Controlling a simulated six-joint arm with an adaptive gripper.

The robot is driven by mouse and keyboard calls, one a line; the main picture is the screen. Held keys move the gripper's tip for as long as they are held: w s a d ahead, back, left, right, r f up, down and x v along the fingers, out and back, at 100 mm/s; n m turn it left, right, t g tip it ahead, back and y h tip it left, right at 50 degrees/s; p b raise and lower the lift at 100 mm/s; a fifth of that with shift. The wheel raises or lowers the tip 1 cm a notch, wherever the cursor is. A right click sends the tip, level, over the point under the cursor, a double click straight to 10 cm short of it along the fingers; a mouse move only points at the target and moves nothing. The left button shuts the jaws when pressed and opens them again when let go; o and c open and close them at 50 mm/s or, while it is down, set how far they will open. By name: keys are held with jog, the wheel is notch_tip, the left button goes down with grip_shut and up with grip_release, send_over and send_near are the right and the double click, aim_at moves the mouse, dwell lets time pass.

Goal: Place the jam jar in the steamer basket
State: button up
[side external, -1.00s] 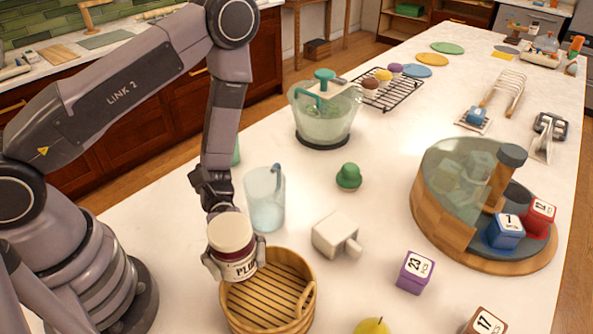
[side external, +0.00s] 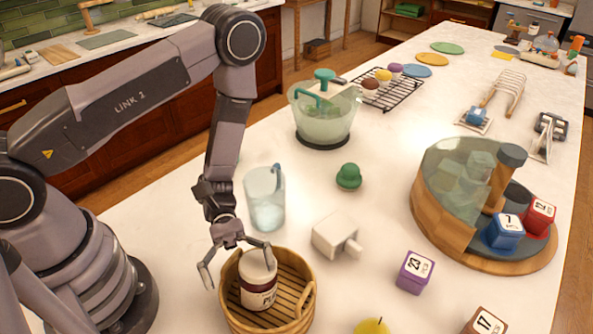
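The jam jar (side external: 258,283), with a cream lid and a dark red label band, stands upright inside the round wooden steamer basket (side external: 306,312). It sits on the slatted floor, towards the basket's left side. My gripper (side external: 238,268) is open, its fingers spread wide above and behind the jar. One finger hangs outside the basket's left rim and the other is by the jar's lid on the right. The fingers appear clear of the jar, though a light touch at the lid cannot be ruled out.
A glass pitcher (side external: 265,200) stands close behind the basket. A yellow fruit (side external: 371,326) lies at the front. A round wooden turntable (side external: 436,228) stands far right.

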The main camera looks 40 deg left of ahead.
jog(key=shift+w+a+r, duration=0.1)
jog(key=shift+a+r, duration=0.05)
jog(key=shift+r, duration=0.35)
jog(key=v, duration=1.1)
jog(key=s+a+r+m+t+y, duration=0.2)
jog(key=a+r+m+t+y, duration=0.2)
jog(key=r, duration=0.4)
jog(key=s+a+r+m+t+y, duration=0.3)
jog(key=a+r+m+t+y, duration=0.1)
jog(key=r, duration=0.5)
jog(key=s+a+r+m+t+y, duration=0.3)
jog(key=a+r+m+t+y, duration=0.1)
jog(key=r+y, duration=0.4)
jog(key=shift+r+m+t, duration=0.3)
jog(key=shift+r+t, duration=0.4)
jog(key=shift+t, duration=0.2)
